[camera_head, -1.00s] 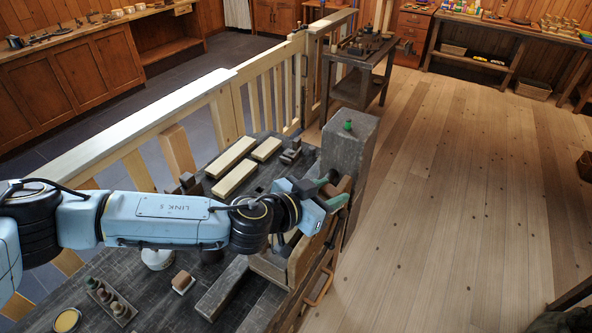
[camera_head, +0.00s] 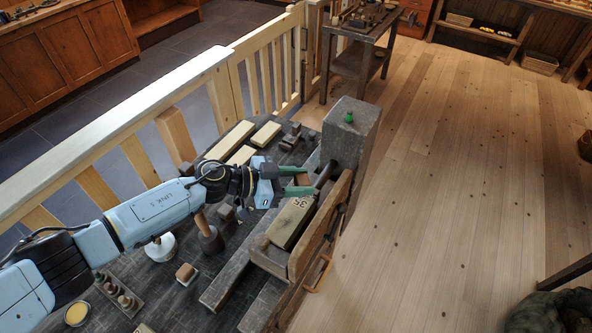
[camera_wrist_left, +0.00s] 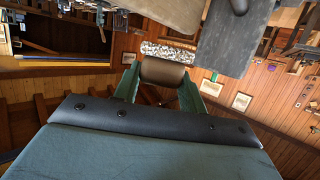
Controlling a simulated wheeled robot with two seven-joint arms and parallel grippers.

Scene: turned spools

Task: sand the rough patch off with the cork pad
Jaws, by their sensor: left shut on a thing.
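My left gripper (camera_head: 300,182) is shut above the vise end of the bench. In the left wrist view its green fingers (camera_wrist_left: 163,88) hold a rounded brown piece with a speckled strip along its far side, which looks like the cork pad (camera_wrist_left: 168,73). In the head view the held piece is mostly hidden by the fingers. A wooden block marked 35 (camera_head: 290,224) lies behind the wooden vise jaw (camera_head: 318,232), just below the gripper. The gripper appears apart from it. I cannot make out the rough patch. My right gripper is not in view.
A tall grey post (camera_head: 352,135) with a green knob stands just beyond the gripper. A mallet (camera_head: 209,238), a white pot (camera_head: 160,250) and a small brown block (camera_head: 186,272) are on the bench. Pale boards (camera_head: 231,139) lie behind.

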